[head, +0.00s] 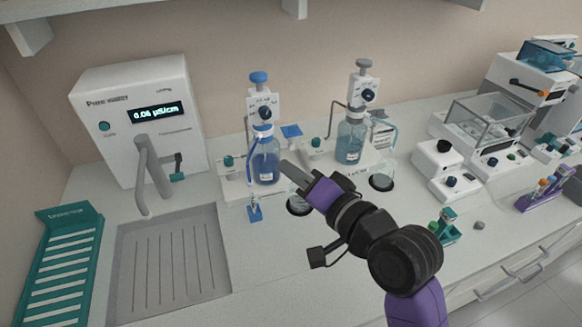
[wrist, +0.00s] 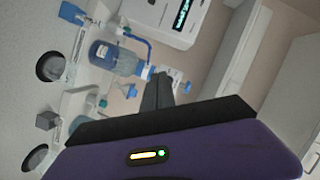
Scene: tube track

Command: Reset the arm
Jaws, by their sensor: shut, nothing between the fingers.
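My gripper (head: 291,169) reaches in from the lower right in the head view, over the bench and in front of the bottle stations. Its fingers are shut with nothing between them. In the wrist view the closed fingers (wrist: 157,92) point toward the blue bottle (wrist: 113,58) and its station. In the head view the fingertips appear just right of the blue bottle (head: 265,160); I cannot tell whether they are apart from it in depth. My purple and black arm hides part of the bench.
A sink (head: 170,270) and teal rack (head: 62,265) lie left, below a white water unit (head: 140,115). A second bottle (head: 350,140) stands right of the first. A balance (head: 485,125), a purple tube rack (head: 545,190) and a small green rack (head: 445,228) stand right.

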